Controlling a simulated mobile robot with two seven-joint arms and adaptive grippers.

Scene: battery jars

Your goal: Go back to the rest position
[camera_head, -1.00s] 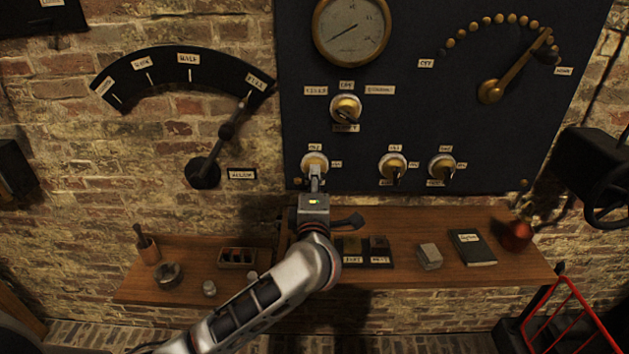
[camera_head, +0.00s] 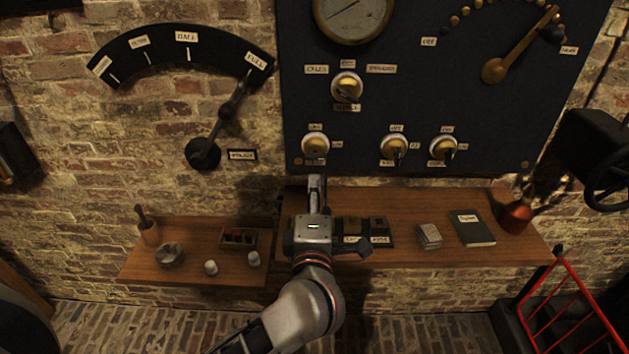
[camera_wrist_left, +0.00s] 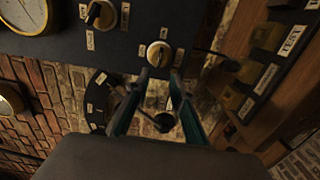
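My left gripper (camera_head: 316,178) is in front of the wooden shelf, fingers pointing up toward the dark panel (camera_head: 460,105). It is below the lower left brass knob (camera_head: 315,146) and apart from it. In the left wrist view the two fingers (camera_wrist_left: 160,78) are spread with nothing held between them, and a brass knob (camera_wrist_left: 159,54) shows just beyond the tips. My right gripper is in neither view.
The shelf (camera_head: 400,205) carries a notebook (camera_head: 472,228), a grey block (camera_head: 428,236), small jars and a mortar (camera_head: 169,254). A lever (camera_head: 230,110) is on the wall at left. A red frame (camera_head: 570,300) stands at lower right.

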